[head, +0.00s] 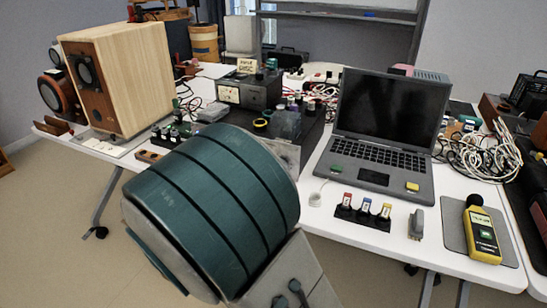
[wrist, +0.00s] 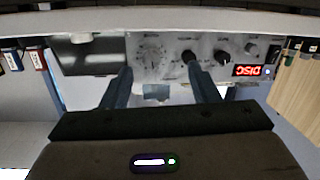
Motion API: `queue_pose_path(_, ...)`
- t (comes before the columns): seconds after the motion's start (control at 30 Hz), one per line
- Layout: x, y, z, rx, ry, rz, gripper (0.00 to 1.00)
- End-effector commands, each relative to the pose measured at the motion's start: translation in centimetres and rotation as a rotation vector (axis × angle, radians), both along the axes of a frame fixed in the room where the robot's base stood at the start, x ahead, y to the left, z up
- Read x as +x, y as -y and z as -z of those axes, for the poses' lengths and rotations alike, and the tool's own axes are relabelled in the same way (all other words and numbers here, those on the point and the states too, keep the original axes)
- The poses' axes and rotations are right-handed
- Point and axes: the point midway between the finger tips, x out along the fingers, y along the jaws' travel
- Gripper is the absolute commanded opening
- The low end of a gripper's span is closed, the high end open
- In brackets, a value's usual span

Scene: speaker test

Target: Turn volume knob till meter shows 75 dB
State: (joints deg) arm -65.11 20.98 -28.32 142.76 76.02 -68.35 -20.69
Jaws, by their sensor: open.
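In the wrist view, which looks upside down, a light grey control panel (wrist: 205,74) faces me, with several dark knobs. One knob (wrist: 189,57) shows just beyond the right fingertip, and another (wrist: 222,58) stands to its right. Their labels are too small to read, so I cannot tell which is the volume knob. My gripper (wrist: 159,72) is open and empty in front of the panel. Contact is not clear. In the head view, my arm hides the gripper and most of the panel. A yellow handheld meter (head: 482,247) lies at the right; its reading is illegible.
A red lit display (wrist: 249,71) is on the panel. In the head view, a wooden speaker (head: 125,75) stands left, a black box with a dial (head: 229,94) sits behind my arm, and a laptop (head: 392,110) stands right. Cables clutter the back.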

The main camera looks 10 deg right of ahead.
Motion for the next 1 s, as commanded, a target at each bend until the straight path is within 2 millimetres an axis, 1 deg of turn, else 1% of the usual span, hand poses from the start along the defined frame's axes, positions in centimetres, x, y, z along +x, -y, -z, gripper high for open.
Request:
queue_pose_path(0.03, -0.5, -0.1, -1.0, -0.037, 0.025, 0.018, 0.55)
queue_pose_path(0.1, -1.0, 0.0, -1.7, -0.073, 0.053, 0.042, 0.55)
queue_pose_path(0.2, -1.2, 0.3, -2.2, -0.100, 0.074, 0.064, 0.55)
queue_pose_path(0.27, -0.9, 0.6, -2.2, -0.105, 0.079, 0.068, 0.55)
queue_pose_path(0.43, 1.1, 2.3, -2.0, -0.105, 0.079, 0.073, 0.55)
queue_pose_path(0.6, 4.2, 4.5, -2.0, -0.103, 0.080, 0.071, 0.55)
queue_pose_path(0.8, 7.4, 6.7, -2.0, -0.103, 0.078, 0.068, 0.55)
queue_pose_path(1.0, 9.3, 8.0, -2.1, -0.101, 0.078, 0.066, 0.55)
